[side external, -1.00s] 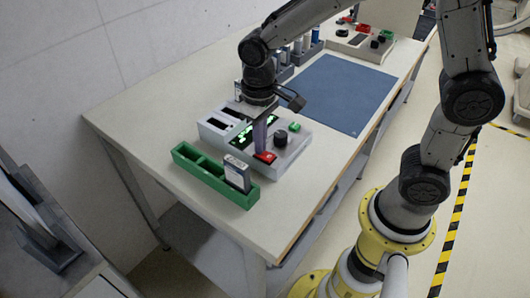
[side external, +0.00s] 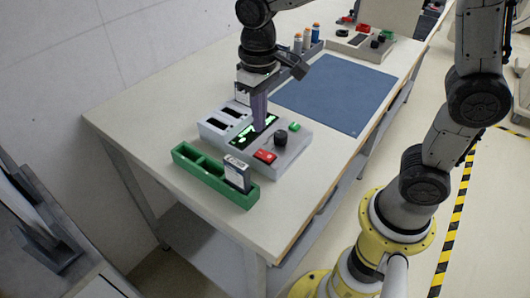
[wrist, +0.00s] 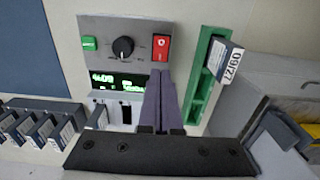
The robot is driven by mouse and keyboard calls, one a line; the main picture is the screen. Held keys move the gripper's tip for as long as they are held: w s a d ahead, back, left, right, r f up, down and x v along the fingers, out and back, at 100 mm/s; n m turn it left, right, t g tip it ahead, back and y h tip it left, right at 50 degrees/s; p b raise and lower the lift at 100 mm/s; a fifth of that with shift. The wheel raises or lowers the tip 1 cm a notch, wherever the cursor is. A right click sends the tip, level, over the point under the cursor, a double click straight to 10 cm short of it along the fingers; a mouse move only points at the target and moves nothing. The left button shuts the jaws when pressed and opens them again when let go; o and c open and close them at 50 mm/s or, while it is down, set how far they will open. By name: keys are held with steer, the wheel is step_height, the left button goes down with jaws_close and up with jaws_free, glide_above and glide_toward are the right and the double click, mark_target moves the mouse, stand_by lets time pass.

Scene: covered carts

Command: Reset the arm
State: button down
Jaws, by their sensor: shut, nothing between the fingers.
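My gripper (side external: 259,121) is shut and empty, its purple-grey fingers pointing down above the grey device (side external: 292,150) on the table. In the wrist view the closed fingers (wrist: 163,88) cover part of the device near the edge of its lit green display (wrist: 118,80). The device has a red switch (side external: 265,157), a black knob (side external: 280,138) and a green button (side external: 294,127).
A green tray (side external: 208,178) holding one upright card (side external: 236,174) stands at the table's near side. A blue mat (side external: 340,92) lies behind the device. A rack with several cards (wrist: 35,127) shows in the wrist view.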

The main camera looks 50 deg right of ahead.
steer(key=s+d+r+m+t, duration=0.1)
steer(key=s+d+r+t, duration=0.2)
steer(key=s+d+r, duration=0.3)
steer(key=s+d+f+n+t, duration=0.1)
steer(key=s+t, duration=0.1)
steer(key=s, duration=0.8)
steer(key=shift+d+f+t, duration=0.25)
steer(key=shift+d+t, duration=0.05)
steer(key=shift+d, duration=0.1)
stand_by(0.8)
